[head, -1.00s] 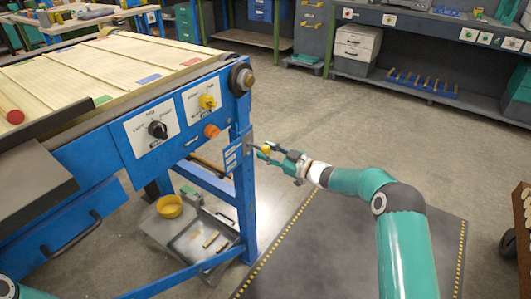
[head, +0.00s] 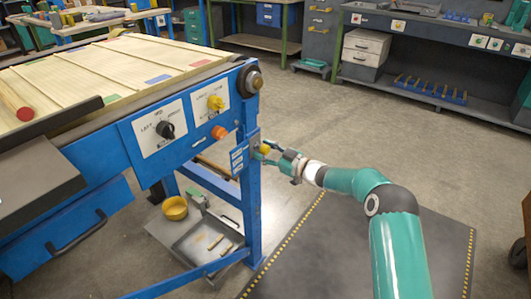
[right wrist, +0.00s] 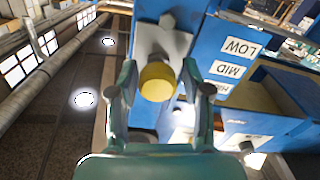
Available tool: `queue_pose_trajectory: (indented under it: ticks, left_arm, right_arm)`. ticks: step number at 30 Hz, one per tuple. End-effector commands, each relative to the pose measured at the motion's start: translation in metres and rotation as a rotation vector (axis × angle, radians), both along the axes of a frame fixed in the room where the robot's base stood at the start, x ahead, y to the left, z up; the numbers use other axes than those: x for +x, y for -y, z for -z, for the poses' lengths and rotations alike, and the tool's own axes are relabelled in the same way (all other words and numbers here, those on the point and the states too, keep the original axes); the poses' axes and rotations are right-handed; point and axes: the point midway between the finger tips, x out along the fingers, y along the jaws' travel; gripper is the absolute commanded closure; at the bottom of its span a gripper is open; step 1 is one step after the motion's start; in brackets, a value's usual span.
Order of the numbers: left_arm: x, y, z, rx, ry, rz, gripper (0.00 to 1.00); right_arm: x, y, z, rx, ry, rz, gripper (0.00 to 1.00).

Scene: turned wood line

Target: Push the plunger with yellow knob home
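The plunger's yellow knob (head: 265,149) is on the blue post's side at the right end of the conveyor frame. In the right wrist view the knob (right wrist: 157,82) faces me, in front of a grey plate on the blue frame. My right gripper (head: 268,151) reaches the knob from the right. In the right wrist view its two fingers (right wrist: 158,86) stand apart on either side of the knob, with visible gaps. The gripper is open. The plunger's shaft is mostly hidden behind the knob. My left gripper is out of view.
A blue plate with LOW and MID labels (right wrist: 236,58) is close to the right finger. The panel above carries a black dial (head: 165,130), a yellow knob switch (head: 216,103) and an orange button (head: 218,133). A grey tray (head: 205,240) lies below. The floor at right is open.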

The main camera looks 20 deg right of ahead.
Motion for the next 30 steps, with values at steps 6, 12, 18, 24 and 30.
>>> queue_pose_trajectory:
  ticks: [6, 12, 18, 24, 30]
  left_arm:
    - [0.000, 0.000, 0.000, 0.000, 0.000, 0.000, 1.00]
    - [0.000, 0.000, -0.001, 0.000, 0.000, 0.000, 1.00]
    - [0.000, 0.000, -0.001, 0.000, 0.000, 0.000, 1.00]
    - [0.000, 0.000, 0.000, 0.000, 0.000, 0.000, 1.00]
    - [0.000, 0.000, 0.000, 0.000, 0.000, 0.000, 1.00]
  right_arm:
    - [-0.001, 0.003, 0.001, -0.001, -0.001, 0.003, 0.39]
    - [-0.003, 0.005, 0.001, 0.000, -0.002, 0.005, 0.39]
    - [-0.021, 0.019, 0.001, 0.000, -0.003, 0.007, 0.39]
    - [-0.056, 0.041, 0.001, 0.001, -0.003, 0.009, 0.39]
    - [-0.086, 0.061, 0.001, 0.000, -0.002, 0.008, 0.39]
